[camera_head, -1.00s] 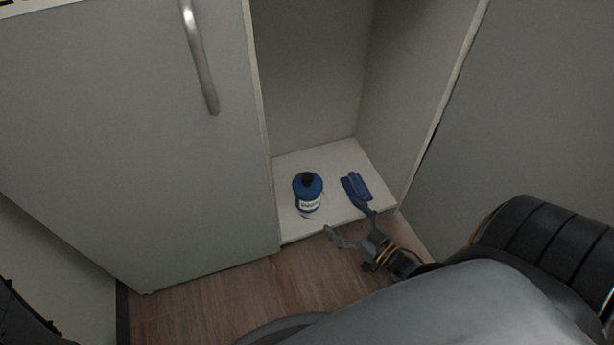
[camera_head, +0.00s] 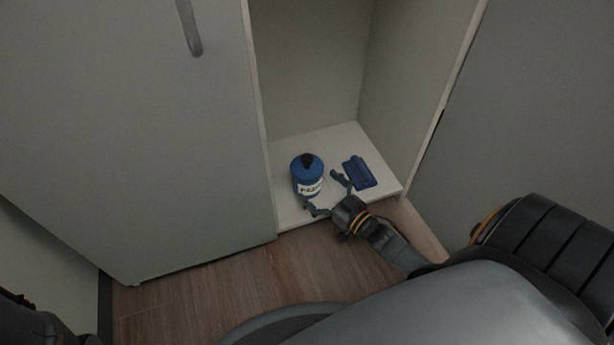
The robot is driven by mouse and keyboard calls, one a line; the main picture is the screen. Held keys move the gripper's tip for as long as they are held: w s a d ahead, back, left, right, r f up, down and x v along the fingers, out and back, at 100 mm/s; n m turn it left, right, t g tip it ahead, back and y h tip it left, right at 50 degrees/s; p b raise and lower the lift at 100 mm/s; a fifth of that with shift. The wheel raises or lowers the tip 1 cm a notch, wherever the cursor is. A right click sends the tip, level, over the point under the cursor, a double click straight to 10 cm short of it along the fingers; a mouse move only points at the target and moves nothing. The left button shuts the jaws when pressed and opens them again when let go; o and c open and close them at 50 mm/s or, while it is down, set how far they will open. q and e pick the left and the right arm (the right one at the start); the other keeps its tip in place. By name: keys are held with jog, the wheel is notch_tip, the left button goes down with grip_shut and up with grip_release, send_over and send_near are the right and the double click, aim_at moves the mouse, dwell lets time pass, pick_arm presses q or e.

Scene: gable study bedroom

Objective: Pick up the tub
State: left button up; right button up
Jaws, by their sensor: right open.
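The tub (camera_head: 307,172) is a blue round container with a black top and a white label. It stands upright on the white cabinet floor, near the left wall of the open compartment. My right gripper (camera_head: 325,193) is open and empty at the front of the compartment. One finger is just in front of the tub and the other is to its right, between the tub and a blue flat object. I cannot tell whether a finger touches the tub. My left gripper is not in view; a dark part of me shows at the bottom left corner.
The blue flat object (camera_head: 358,172) lies on the cabinet floor (camera_head: 341,143) right of the tub. A closed grey door (camera_head: 140,140) with a metal handle (camera_head: 188,27) borders the compartment on the left. A side panel and grey wall (camera_head: 530,110) stand right. Wooden floor (camera_head: 200,280) lies in front.

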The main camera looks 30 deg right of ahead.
aim_at(317, 187)
jog(key=w+b, duration=0.2)
jog(key=w, duration=0.1)
jog(key=shift+w+a+f+b, duration=0.1)
jog(key=shift+a+f+b, duration=0.2)
jog(key=shift+b, duration=0.1)
jog(key=shift+w+a+r, duration=0.1)
jog(key=shift+w+r, duration=0.1)
jog(key=shift+w, duration=0.4)
jog(key=c, duration=1.8)
jog(key=shift+r, duration=0.1)
